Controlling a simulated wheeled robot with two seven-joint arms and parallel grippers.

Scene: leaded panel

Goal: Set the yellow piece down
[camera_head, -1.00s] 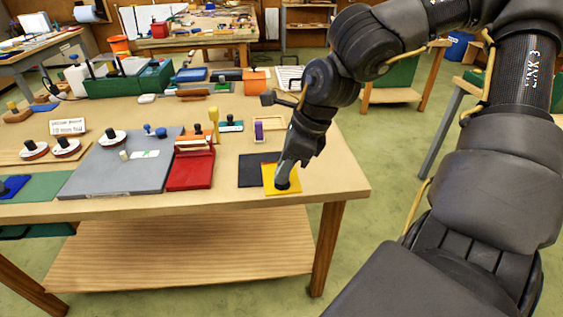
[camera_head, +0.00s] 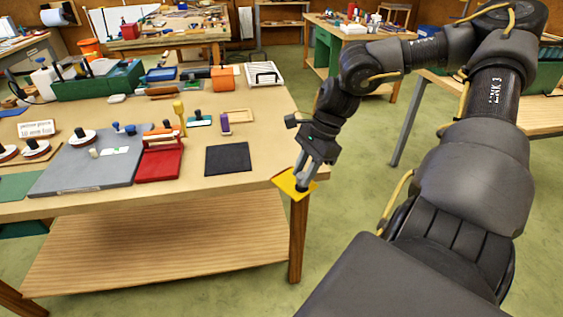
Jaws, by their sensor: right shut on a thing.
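The yellow piece (camera_head: 285,183) is a flat square with a dark knob on it. My right gripper (camera_head: 302,184) is shut on it by the knob. The piece is in the air at the table's front right corner, partly over the edge and slightly tilted. A dark square mat (camera_head: 228,159) lies bare on the table to the left of the piece. The gripper fingers hide part of the piece. My left gripper is not in view.
A red tool (camera_head: 160,160) and a grey board (camera_head: 88,166) stand left of the mat on the wooden table (camera_head: 240,119). Green floor (camera_head: 360,230) is open right of the table.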

